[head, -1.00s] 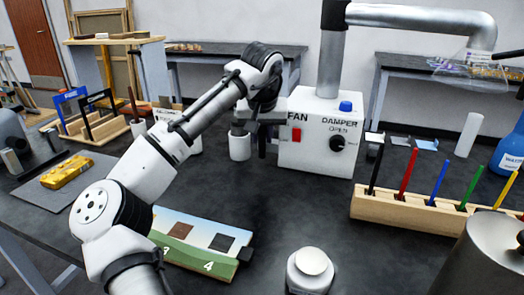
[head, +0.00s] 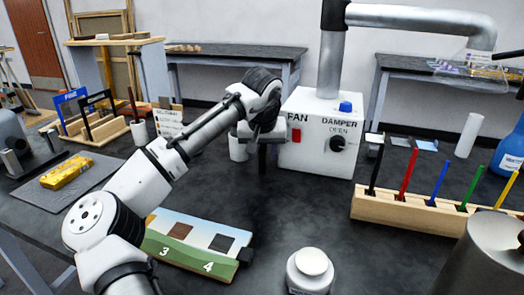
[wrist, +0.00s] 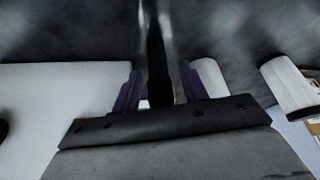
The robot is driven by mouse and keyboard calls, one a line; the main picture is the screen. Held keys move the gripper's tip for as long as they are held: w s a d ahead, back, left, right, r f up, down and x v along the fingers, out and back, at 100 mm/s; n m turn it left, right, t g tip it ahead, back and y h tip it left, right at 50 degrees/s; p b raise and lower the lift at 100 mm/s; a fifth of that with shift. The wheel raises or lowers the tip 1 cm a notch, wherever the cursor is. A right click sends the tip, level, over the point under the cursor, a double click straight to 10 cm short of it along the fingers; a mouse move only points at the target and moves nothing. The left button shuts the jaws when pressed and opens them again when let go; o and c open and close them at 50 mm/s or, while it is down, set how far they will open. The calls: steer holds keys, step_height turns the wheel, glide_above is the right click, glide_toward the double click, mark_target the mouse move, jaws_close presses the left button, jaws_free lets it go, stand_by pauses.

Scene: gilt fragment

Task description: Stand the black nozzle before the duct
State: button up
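My gripper (head: 262,160) points down just left of the white fan box (head: 318,135), above the dark table. In the wrist view its two purple fingers (wrist: 160,78) stand apart. A narrow black upright shape (wrist: 157,60) shows between them with gaps on both sides; I cannot tell whether it is the black nozzle or dark shading. I cannot pick out the nozzle for certain in the head view. The silver duct (head: 420,20) rises from the fan box and bends right, ending over a clear hood (head: 470,72).
A pen rack (head: 430,215) stands at the right. A numbered board (head: 200,245) and a white round-topped object (head: 312,265) are in front. A white cup (head: 238,148) stands behind my gripper. A gold block (head: 67,172) lies far left. The middle table is clear.

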steer(key=v, duration=1.2)
steer(key=shift+r, duration=0.2)
steer(key=shift+o, duration=0.4)
steer(key=shift+w, duration=0.1)
stand_by(1.4)
